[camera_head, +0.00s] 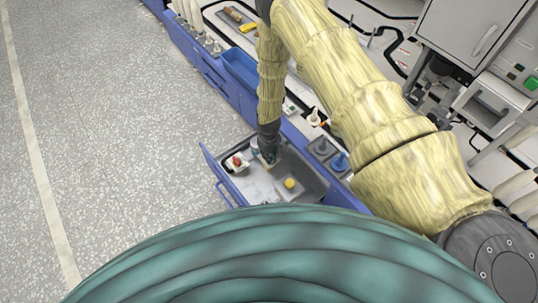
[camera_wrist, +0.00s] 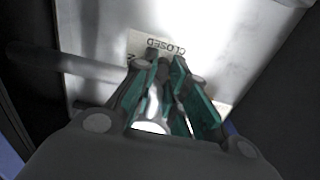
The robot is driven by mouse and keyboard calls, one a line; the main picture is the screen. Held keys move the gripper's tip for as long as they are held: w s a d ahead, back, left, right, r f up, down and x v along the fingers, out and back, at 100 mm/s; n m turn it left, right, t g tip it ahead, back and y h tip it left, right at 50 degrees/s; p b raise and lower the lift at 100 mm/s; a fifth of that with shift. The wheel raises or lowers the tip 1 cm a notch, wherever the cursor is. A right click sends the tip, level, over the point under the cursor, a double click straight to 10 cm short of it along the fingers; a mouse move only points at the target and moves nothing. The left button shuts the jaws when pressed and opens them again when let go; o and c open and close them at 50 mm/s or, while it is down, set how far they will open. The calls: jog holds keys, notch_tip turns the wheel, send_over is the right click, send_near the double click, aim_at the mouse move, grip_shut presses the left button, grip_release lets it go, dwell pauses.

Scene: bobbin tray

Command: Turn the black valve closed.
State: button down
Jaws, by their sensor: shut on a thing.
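The black valve shows in the wrist view as a dark grey lever (camera_wrist: 70,62) that runs from the left edge to my gripper (camera_wrist: 163,68). The teal-padded fingers are shut on its right part, and they hide where it ends. A pale plate with a CLOSED label (camera_wrist: 158,46), seen upside down, lies just beyond the fingertips. Part of another label shows at its left. In the head view my gripper (camera_head: 268,157) reaches down into the open drawer (camera_head: 316,186) and hides the valve there.
In the drawer, a red-topped item (camera_head: 236,163) sits left of my gripper and a yellow round item (camera_head: 290,183) to its right. A blue funnel-like item (camera_head: 340,161) stands on the bench right of the drawer. The grey floor (camera_head: 110,130) at left is clear.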

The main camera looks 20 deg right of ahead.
dwell(0.3)
jog(key=c, duration=1.4)
grip_release()
jog(key=shift+c, duration=0.2)
notch_tip(320, 180, up, 12)
